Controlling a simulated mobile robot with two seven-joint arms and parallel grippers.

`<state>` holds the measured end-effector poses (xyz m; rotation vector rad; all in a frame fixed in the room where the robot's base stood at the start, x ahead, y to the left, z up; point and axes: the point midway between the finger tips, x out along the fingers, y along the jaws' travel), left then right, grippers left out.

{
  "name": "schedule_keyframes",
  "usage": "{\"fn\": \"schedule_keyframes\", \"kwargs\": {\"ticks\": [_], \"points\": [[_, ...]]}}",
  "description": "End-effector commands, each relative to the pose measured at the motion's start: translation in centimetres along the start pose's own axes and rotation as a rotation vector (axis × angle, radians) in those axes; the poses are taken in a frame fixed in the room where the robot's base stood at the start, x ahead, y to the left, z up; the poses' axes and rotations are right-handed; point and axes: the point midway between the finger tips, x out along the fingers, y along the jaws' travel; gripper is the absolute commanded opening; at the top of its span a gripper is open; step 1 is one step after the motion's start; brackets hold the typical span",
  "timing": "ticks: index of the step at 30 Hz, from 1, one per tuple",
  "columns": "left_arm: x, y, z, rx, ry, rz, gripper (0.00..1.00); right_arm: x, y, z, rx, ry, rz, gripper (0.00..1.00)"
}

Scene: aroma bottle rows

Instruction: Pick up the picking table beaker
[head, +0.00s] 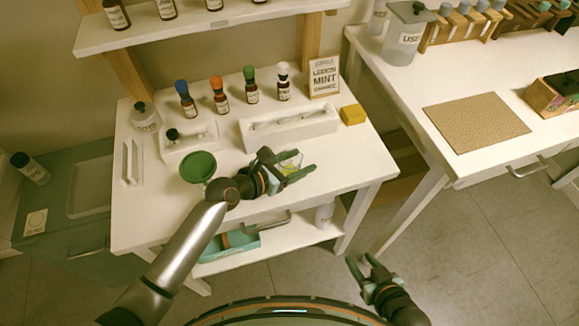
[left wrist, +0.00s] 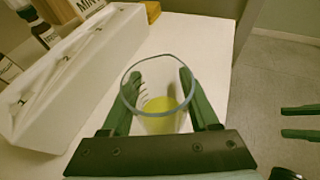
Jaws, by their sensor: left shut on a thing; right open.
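The beaker (left wrist: 158,110) is clear glass with a little yellow-green liquid in the bottom. In the left wrist view it is between the two green fingers of my left gripper (left wrist: 160,88), which is shut on it. In the head view the beaker (head: 291,161) is small and partly hidden by my left gripper (head: 292,166), over the front right of the white picking table (head: 345,170). I cannot tell whether its base touches the tabletop. My right gripper (head: 362,264) is open and empty, low over the floor in front of the table.
A white rack (head: 288,128) lies behind the beaker, with several dropper bottles and a mint sign (head: 324,77) beyond. A yellow sponge (head: 352,115) is to the right and a green bowl (head: 198,167) to the left. The table's front right corner is clear.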

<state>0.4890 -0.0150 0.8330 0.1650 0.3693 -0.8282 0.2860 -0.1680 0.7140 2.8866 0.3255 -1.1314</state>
Motion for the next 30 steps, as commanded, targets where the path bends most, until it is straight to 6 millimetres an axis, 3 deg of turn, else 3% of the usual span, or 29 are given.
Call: {"fn": "schedule_keyframes", "kwargs": {"ticks": [2,11,22,30], "points": [[0.0,0.0,0.0,0.000,0.001,0.000,0.39,0.0,0.0,0.0,0.000,0.001,0.000,0.50],[0.0,0.0,-0.1,0.000,0.001,0.000,0.05,0.0,0.0,-0.1,0.000,0.001,0.000,0.50],[-0.1,0.0,0.3,0.000,0.000,0.000,0.04,-0.3,0.0,-0.4,0.000,0.002,0.000,0.50],[-0.7,-0.2,2.1,-0.002,-0.001,0.001,0.04,-1.9,-0.1,-2.2,0.000,0.001,0.000,0.50]]}}
